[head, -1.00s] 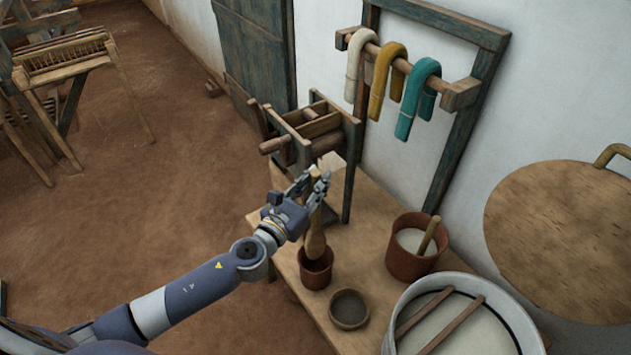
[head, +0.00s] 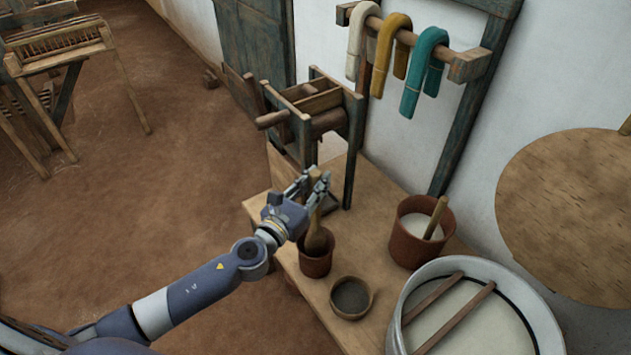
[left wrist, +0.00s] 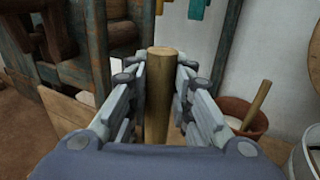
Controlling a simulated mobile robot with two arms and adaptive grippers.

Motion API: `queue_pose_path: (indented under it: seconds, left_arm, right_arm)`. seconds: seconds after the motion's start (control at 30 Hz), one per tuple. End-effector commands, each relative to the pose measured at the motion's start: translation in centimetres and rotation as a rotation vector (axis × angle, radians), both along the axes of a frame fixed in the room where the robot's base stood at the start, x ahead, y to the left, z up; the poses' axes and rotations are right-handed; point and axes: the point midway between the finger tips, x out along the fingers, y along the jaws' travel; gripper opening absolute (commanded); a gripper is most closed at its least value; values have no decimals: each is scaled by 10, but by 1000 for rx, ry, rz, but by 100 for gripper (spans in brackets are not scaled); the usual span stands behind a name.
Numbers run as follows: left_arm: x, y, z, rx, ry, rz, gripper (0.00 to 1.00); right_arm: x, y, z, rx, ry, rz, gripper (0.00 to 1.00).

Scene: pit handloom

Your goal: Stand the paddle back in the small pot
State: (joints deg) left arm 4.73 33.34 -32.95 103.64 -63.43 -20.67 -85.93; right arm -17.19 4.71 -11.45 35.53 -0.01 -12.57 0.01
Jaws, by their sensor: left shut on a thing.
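The wooden paddle (head: 317,238) is upright, its broad lower end at the mouth of the small reddish-brown pot (head: 316,264). Its lower tip is hidden by the pot's rim, and I cannot tell whether it touches the bottom. My left gripper (head: 317,187) is shut on the paddle's handle above the pot. In the left wrist view, the round handle (left wrist: 158,95) stands between the two fingers (left wrist: 160,85). My right gripper is not in view.
A larger pot (head: 408,252) with pale liquid and a stick stands to the right. A small dark bowl (head: 351,298) is in front, beside a big tub (head: 405,335). A wooden roller frame (head: 345,150) stands behind. Dyed hanks (head: 425,70) hang on the wall rail.

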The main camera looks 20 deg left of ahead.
Motion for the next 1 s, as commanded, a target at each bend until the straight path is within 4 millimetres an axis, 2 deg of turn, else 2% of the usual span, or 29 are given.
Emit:
queue_pose_path:
  seconds: [0.03,0.5,0.93,0.97,1.0]
  left_arm:
    - [0,0,-8,0,-1,0,0]
    - [0,0,-43,1,-2,1,0]
    - [0,0,-47,0,-2,0,0]
    - [0,0,-47,1,-1,0,23]
    - [0,0,-47,1,-1,0,32]
  right_arm:
    - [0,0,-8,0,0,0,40]
    - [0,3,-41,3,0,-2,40]
    - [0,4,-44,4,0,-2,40]
    - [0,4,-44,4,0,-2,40]
    - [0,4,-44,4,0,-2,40]
